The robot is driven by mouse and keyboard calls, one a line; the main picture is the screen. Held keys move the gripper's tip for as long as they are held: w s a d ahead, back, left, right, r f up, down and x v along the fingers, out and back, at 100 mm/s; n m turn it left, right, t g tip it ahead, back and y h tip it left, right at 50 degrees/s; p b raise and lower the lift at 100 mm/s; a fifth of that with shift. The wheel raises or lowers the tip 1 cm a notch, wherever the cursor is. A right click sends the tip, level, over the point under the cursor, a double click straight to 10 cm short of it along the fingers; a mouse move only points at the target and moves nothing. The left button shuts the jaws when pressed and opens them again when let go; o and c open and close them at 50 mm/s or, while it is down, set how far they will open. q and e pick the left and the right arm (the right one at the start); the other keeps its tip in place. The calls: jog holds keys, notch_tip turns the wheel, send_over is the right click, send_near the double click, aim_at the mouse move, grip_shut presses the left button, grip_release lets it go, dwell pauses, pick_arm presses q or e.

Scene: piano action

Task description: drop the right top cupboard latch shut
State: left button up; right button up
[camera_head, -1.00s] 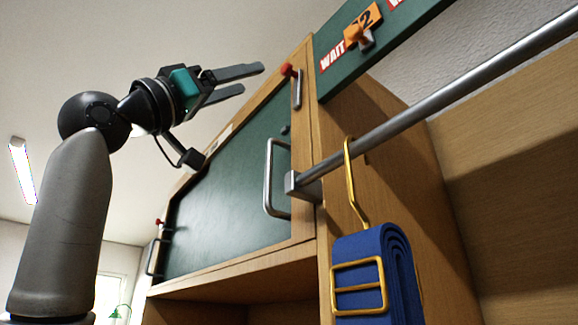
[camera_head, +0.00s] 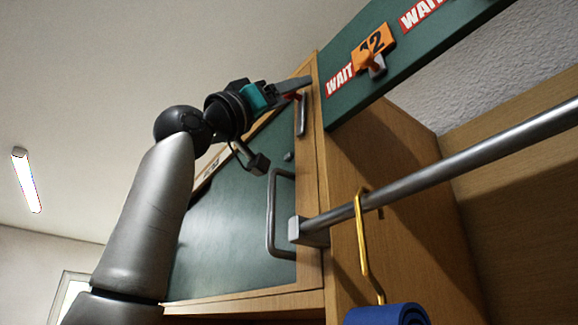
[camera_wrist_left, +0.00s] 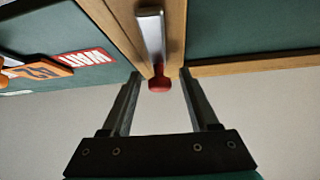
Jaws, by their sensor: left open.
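The right top cupboard latch is a silver bar (camera_head: 302,116) with a red knob, on the wooden frame at the upper right of the green cupboard door (camera_head: 225,225). In the head view the bar hangs below the knob, which is partly hidden by my gripper. My left gripper (camera_head: 300,88) is at the knob, its fingers pointing right. In the left wrist view the latch bar (camera_wrist_left: 151,35) ends in the red knob (camera_wrist_left: 159,85), which lies between the two open fingers (camera_wrist_left: 159,74). I cannot tell whether either finger touches it. My right gripper is not in view.
A grey door handle (camera_head: 272,215) is below the latch. A metal rail (camera_head: 440,165) juts out to the right, with a yellow hook (camera_head: 362,250) and blue strap (camera_head: 388,316). A green board (camera_head: 350,105) with WAIT labels and an orange tag (camera_head: 374,45) is beside the latch.

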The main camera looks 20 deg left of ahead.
pick_arm(q)
jog(key=shift+c, duration=0.3)
grip_shut()
dwell(1.0)
